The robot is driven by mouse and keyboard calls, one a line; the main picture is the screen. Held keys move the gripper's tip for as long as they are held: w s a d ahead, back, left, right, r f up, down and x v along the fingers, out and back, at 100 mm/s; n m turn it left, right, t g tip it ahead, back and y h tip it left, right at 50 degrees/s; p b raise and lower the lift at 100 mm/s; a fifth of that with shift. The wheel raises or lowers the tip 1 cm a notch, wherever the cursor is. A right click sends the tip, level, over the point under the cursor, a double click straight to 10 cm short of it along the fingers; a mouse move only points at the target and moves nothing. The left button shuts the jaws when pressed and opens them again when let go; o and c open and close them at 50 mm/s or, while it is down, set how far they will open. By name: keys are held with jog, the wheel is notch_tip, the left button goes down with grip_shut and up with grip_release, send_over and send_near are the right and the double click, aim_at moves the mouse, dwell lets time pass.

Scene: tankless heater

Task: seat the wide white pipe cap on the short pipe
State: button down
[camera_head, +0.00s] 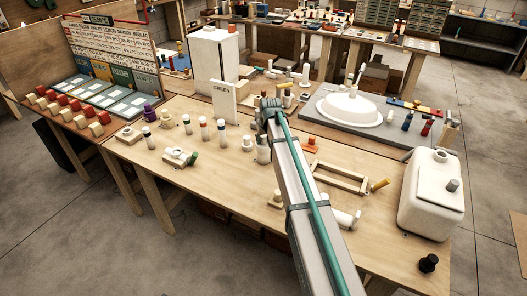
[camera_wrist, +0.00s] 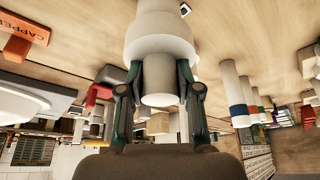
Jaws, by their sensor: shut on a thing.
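My gripper (camera_wrist: 158,82) is shut on the grey-white stem of a wide white piece (camera_wrist: 160,38), which looks like the wide pipe cap; one finger is on each side of the stem. The wide part lies beyond the fingertips, toward the tabletop. In the head view a white piece (camera_head: 263,151) shows just left of my arm, below its wrist, and may be the same one. My arm hides the fingers there. I cannot make out the short pipe for certain, nor whether the cap touches it.
White pipes with coloured bands (camera_head: 222,132) stand left of my arm, and one shows in the wrist view (camera_wrist: 236,95). A wooden frame (camera_head: 341,178) and white tank (camera_head: 432,193) are right. An upright white panel (camera_head: 222,103) stands behind.

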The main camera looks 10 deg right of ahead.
jog(key=shift+f+b, duration=0.3)
jog(key=shift+f, duration=0.35)
dwell(0.5)
jog(key=c, duration=0.7)
grip_release()
jog(key=v, duration=1.2)
jog(key=shift+a, duration=0.1)
